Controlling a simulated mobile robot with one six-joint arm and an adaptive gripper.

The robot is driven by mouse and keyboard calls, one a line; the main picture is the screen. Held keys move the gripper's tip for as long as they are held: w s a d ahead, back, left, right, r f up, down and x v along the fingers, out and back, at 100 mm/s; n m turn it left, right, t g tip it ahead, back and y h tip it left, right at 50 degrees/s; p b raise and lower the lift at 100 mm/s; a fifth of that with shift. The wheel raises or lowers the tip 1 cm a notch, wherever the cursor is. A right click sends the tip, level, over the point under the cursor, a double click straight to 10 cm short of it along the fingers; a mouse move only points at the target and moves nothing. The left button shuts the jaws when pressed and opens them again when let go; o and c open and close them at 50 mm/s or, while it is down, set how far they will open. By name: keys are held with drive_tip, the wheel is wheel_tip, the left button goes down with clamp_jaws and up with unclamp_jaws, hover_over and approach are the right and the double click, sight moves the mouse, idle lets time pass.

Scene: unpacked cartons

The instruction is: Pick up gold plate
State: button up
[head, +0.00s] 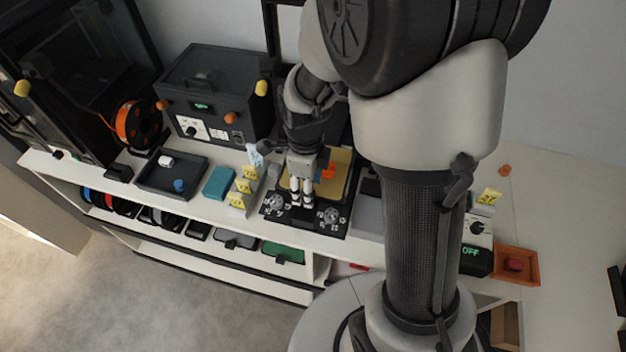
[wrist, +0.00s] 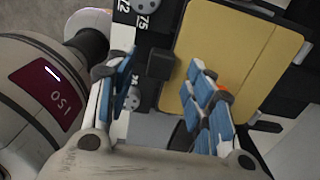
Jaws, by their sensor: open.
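The gold plate (head: 341,187) lies flat on a black machine bed on the white counter, partly hidden by my arm in the head view. In the wrist view the gold plate (wrist: 250,42) fills the upper right, behind my right finger. My gripper (head: 301,196) is over the front left part of the plate and bed. In the wrist view my gripper (wrist: 161,72) is open, with a small black block (wrist: 160,64) showing between its blue-padded fingers. Whether the fingers touch the block or plate cannot be told. An orange part (head: 328,171) shows at the plate, partly covered.
Left are yellow tags (head: 245,184), a teal block (head: 218,182) and a black tray (head: 148,178). A dark box machine (head: 215,95) stands behind. An orange tray (head: 530,276) is at right.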

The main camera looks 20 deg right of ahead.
wheel_tip(320, 180, down, 2)
drive_tip(key=shift+f, duration=0.15)
clamp_jaws()
idle(0.6)
